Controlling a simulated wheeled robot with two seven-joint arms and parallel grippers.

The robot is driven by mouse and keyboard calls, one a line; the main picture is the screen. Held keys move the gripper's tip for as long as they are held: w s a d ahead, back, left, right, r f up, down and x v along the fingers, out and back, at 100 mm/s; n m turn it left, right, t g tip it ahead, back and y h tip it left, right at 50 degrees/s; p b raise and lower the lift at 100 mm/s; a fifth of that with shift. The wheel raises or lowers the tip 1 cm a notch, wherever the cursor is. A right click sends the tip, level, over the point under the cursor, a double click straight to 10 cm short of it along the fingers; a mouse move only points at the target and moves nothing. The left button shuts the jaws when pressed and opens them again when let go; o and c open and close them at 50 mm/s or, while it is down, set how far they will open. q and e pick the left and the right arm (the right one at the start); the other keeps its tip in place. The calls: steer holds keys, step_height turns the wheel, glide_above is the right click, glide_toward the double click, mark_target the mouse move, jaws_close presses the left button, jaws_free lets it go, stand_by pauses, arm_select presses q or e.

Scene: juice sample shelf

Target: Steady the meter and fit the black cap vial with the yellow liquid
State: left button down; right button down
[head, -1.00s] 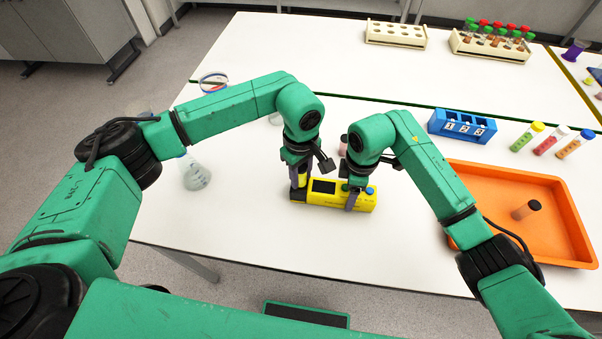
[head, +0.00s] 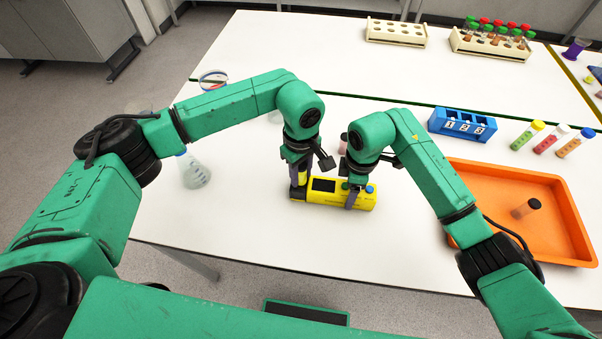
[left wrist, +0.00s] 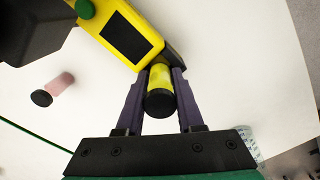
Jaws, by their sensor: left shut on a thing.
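The yellow meter (head: 330,200), with a dark screen, lies on the white table; it also shows in the left wrist view (left wrist: 96,28). My left gripper (head: 299,186) is shut on the black cap vial with the yellow liquid (left wrist: 160,80) at the meter's left end. In the left wrist view the vial sits between both fingers, its black cap facing the camera. Its far end meets the meter's end; I cannot tell how deep it sits. My right gripper (head: 353,197) is at the meter's right end, one finger against its front side; its grip is partly hidden.
A pink vial with a black cap (left wrist: 60,86) stands behind the meter. A flask (head: 193,173) is at the left. An orange tray (head: 480,215) holds another black-capped vial (head: 525,209). A blue rack (head: 462,124) and several capped tubes stand behind it. Table in front of the meter is clear.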

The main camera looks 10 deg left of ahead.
mark_target(301, 165)
arm_select(q)
steer(key=shift+f, duration=0.65)
stand_by(0.4)
steer(key=shift+r, duration=0.6)
steer(key=shift+c, duration=2.3)
jaws_free()
steer(key=shift+r, duration=0.15)
step_height(301, 165, up, 12)
steer(key=shift+f, duration=0.1)
